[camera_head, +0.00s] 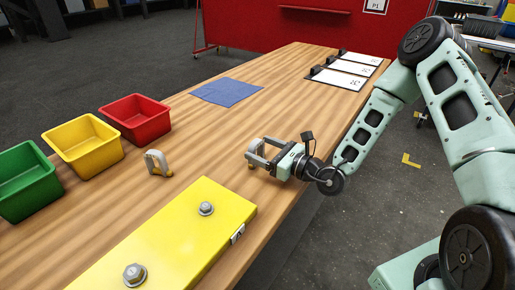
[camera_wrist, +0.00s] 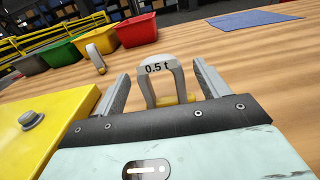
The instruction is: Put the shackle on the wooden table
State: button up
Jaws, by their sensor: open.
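A grey shackle marked "0.5 t" (camera_wrist: 159,70) with a yellow pin stands upright between my gripper's fingers in the wrist view. My gripper (camera_wrist: 160,78) is open, with a finger on each side of the shackle and a visible gap at each side. In the head view my gripper (camera_head: 261,153) is low over the wooden table (camera_head: 285,95), near its right edge. The shackle is partly hidden there by the fingers. Its yellow pin end is low, at or close to the wood; exact contact is hard to tell. A second grey shackle (camera_head: 156,162) stands on the table near the bins.
Green (camera_head: 27,182), yellow (camera_head: 84,145) and red (camera_head: 136,118) bins line the table's left side. A yellow plate (camera_head: 165,240) with two bolts lies in front. A blue cloth (camera_head: 227,92) and white sheets (camera_head: 345,70) lie farther back. The middle of the table is clear.

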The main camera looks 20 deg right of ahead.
jog(key=b+v, duration=0.1)
jog(key=v, duration=0.8)
jog(key=shift+s, duration=0.3)
jog(key=s+a+r+n+g+y, duration=0.3)
jog(key=s+a+r+n+g, duration=0.1)
jog(key=s+a+n+g, duration=0.45)
jog(key=s+a+r+n+g+y, duration=0.2)
jog(key=s+a+r+n+g, duration=0.2)
jog(key=s+a+n+g, duration=0.4)
jog(key=s+d+f+n+g+h, duration=0.15)
jog(key=s+n+g+h, duration=0.35)
jog(key=s+n+h, duration=0.5)
jog(key=w+r+n+t+h, duration=0.1)
jog(key=n+t, duration=0.1)
jog(key=n, duration=0.1)
jog(key=d+r+n+t+h, duration=0.1)
jog(key=n+t+h, duration=0.1)
jog(key=n, duration=0.1)
jog(key=w+d+r+n+t+h, duration=0.1)
jog(key=n+t+h, duration=0.1)
jog(key=n+t, duration=0.1)
jog(key=shift+w+d+r+n, duration=0.2)
jog(key=shift+w+r+n, duration=0.1)
jog(key=shift+n, duration=0.15)
